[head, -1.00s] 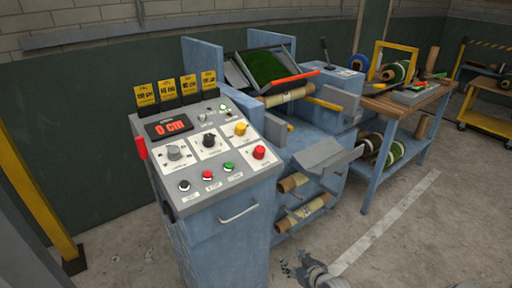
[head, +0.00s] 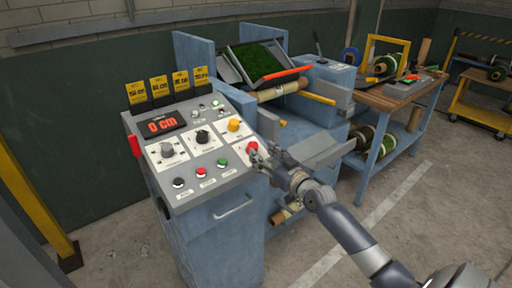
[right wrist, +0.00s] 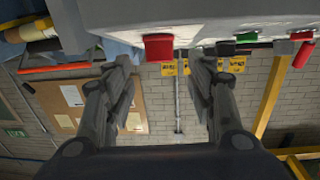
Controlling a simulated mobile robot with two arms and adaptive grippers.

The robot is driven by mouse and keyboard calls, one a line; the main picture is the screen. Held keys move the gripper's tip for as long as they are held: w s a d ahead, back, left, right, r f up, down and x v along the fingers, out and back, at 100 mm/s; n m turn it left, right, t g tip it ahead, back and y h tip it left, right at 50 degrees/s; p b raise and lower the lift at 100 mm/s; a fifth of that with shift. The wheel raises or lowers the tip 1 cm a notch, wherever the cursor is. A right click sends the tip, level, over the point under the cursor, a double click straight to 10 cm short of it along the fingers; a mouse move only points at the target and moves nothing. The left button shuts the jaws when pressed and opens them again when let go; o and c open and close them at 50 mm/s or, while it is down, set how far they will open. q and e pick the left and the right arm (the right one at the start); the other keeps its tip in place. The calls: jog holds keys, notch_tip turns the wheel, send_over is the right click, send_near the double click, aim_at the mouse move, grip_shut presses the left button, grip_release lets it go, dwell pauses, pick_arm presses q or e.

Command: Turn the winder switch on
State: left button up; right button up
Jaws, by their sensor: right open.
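The control console (head: 235,190) has a sloped panel with a grey rotary knob (head: 167,150), a black rotary switch (head: 202,137), a yellow button (head: 234,125) and a large red button (head: 251,147). The labels are too small to read, so I cannot tell which control is the winder switch. My right gripper (head: 263,154) is at the panel's right edge, beside the large red button. In the right wrist view, my right gripper (right wrist: 158,75) is open and empty, with a red button (right wrist: 158,47) beyond the gap between its fingers. My left gripper is not in view.
Black, red and green push buttons (head: 222,163) line the panel's lower edge. A display reading 0 cm (head: 162,125) and yellow tags (head: 160,88) are at its back. The turf machine (head: 300,130) stands to the right, and a wooden bench (head: 400,98) beyond it. Floor is open at lower right.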

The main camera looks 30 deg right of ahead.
aim_at(255, 146)
jog(key=shift+w, duration=2.5)
jog(key=c, duration=1.1)
